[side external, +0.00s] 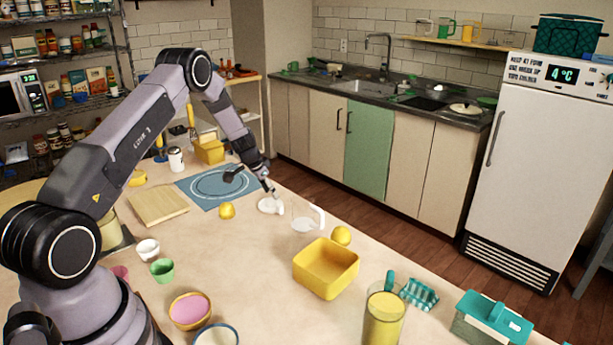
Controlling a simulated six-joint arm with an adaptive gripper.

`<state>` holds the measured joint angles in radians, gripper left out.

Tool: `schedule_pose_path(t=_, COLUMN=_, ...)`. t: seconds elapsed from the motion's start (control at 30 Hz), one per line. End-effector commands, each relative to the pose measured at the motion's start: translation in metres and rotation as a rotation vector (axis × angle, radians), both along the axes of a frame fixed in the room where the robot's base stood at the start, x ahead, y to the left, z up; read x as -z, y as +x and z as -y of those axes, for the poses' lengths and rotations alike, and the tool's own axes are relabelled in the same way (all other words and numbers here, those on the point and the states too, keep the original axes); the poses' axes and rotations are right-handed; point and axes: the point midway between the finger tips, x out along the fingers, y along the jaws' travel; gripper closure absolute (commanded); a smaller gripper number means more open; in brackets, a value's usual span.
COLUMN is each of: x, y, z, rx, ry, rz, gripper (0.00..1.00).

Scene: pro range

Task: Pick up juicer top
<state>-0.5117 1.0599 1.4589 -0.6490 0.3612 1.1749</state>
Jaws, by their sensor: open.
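A small white, low, rounded piece (268,206), which looks like the juicer top, lies on the table near the middle of the side external view. My gripper (272,192) points down just above it, with the fingertips close to its upper right part. At this size I cannot tell whether the fingers touch it. My gripper is open. A clear jug with a white handle (303,219) stands just right of the white piece.
A lemon (227,211) lies left of the white piece and another (341,235) lies right of the jug. A yellow square bin (326,270) stands in front. A blue mat (190,187) and a wooden board (158,207) lie to the left. Bare table lies in front of the white piece.

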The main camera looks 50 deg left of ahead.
Motion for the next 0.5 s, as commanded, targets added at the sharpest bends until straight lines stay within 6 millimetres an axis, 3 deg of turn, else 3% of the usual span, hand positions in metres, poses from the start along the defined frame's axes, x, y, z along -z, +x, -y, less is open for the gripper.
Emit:
schedule_pose_path(t=0.27, x=0.024, y=0.01, z=0.002, rx=0.001, ry=-0.001, rz=0.0, gripper=0.54)
schedule_pose_path(t=0.5, x=0.056, y=0.025, z=0.003, rx=0.0, ry=-0.001, rz=-0.001, gripper=0.54)
